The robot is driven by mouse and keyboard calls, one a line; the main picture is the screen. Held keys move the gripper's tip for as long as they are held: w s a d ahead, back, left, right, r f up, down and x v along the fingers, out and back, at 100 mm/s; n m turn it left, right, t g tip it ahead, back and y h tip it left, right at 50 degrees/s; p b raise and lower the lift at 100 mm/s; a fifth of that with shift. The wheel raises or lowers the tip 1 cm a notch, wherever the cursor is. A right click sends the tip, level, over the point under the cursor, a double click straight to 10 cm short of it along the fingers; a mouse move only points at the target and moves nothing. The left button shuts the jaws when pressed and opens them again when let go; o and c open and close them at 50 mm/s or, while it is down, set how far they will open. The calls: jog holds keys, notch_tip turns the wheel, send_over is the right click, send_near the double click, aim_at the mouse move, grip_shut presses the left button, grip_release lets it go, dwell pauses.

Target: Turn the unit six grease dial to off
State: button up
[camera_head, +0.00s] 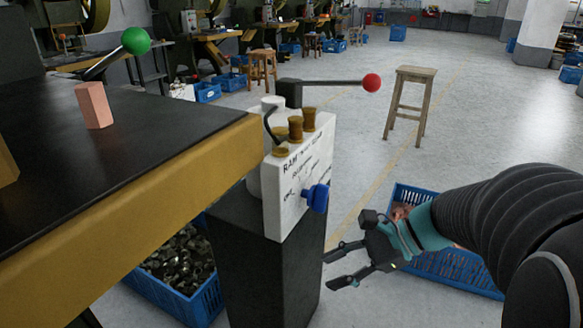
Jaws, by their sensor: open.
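A blue dial (317,198) sticks out of the lower right of a white panel box (280,204) on a dark pedestal. Printed labels fan out on the panel left of and above the dial; one at the left seems to read OFF. Which label the dial points at is too small to tell, and I see no unit number. My gripper (334,270) is open and empty, below and slightly right of the dial, apart from it, with its fingers pointing left toward the pedestal (265,265).
A lever with a red ball (371,83) extends right above the panel, by several brass fittings (296,128). A yellow-edged dark table (130,205) stands at left, with a pink block (94,105). A blue crate (450,272) lies beneath my arm. A wooden stool (410,104) stands behind on open floor.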

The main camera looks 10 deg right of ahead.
jog(key=w+d+r+m+t+y, duration=0.1)
jog(key=w+d+m+t+y, duration=0.2)
jog(key=w+d+m, duration=0.15)
jog(key=m+t+y, duration=0.1)
jog(key=m+t, duration=0.4)
jog(key=m, duration=0.2)
send_near(315, 196)
jog(key=f+x, duration=0.1)
jog(key=x, duration=0.6)
jog(key=shift+w, duration=0.3)
jog(key=shift+d, duration=0.1)
grip_shut()
